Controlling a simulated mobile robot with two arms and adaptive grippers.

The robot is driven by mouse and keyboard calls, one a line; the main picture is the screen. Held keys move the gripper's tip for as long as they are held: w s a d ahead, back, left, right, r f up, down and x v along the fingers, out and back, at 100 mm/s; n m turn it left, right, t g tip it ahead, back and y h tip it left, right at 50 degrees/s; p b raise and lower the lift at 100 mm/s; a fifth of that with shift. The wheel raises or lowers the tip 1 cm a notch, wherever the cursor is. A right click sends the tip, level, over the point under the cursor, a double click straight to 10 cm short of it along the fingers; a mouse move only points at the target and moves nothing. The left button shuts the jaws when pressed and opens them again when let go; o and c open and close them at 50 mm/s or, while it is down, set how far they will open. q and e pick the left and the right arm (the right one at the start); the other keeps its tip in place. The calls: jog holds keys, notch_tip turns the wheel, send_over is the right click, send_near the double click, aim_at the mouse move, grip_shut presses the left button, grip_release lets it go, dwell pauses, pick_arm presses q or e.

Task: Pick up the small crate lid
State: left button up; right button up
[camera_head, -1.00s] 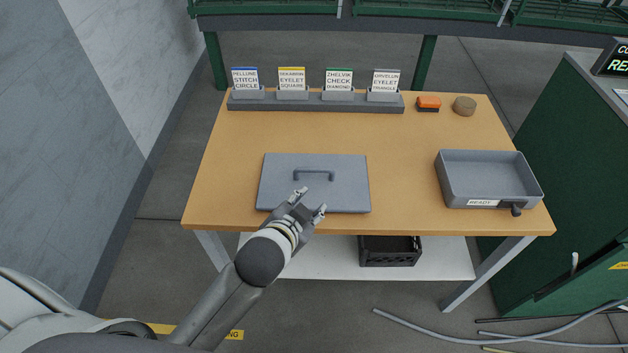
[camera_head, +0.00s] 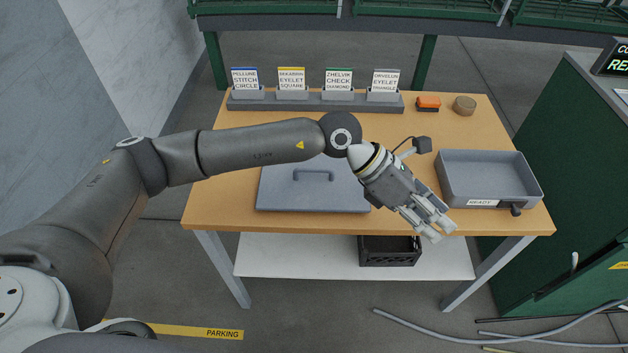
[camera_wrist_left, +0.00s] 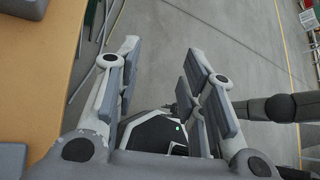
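A flat grey lid (camera_head: 285,195) with a raised bar handle (camera_head: 314,175) lies on the wooden table, left of its middle. My left forearm crosses over its back edge, and my wrist hides its back right part. My left gripper (camera_head: 438,229) is at the table's front edge, right of the lid and apart from the handle, pointing down and to the right. In the left wrist view its fingers (camera_wrist_left: 160,88) are spread with nothing held between them. My right gripper is not seen.
A grey tray (camera_head: 480,180) marked READY stands right of my left gripper. A rack (camera_head: 315,103) with several label cards is at the back, beside an orange block (camera_head: 428,103) and a round brown piece (camera_head: 464,106). A black crate (camera_head: 390,258) is on the lower shelf.

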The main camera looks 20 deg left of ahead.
pick_arm(q)
jog(key=w+a+f+m+t+y, duration=0.1)
jog(key=w+a+f+y, duration=0.15)
jog(key=a, duration=0.35)
jog(key=w+a+f+t+y, duration=0.1)
jog(key=w+a+y, duration=0.3)
jog(key=a, duration=0.2)
jog(key=t+y, duration=0.1)
jog(key=y, duration=0.4)
send_near(318, 169)
jog(key=f, duration=0.4)
jog(key=shift+w+a+f+p, duration=0.25)
jog(key=shift+a+f+p, duration=0.05)
jog(key=shift+f+p, duration=0.1)
jog(key=shift+w+f+p, duration=0.25)
jog(key=shift+f, duration=0.7)
jog(key=shift+w+f+p, duration=0.2)
jog(key=shift+w+f, duration=0.05)
jog(key=shift+f, duration=0.7)
jog(key=shift+w+f+p, duration=0.2)
jog(key=shift+f+p, duration=0.05)
jog(key=shift+f, duration=0.7)
grip_shut()
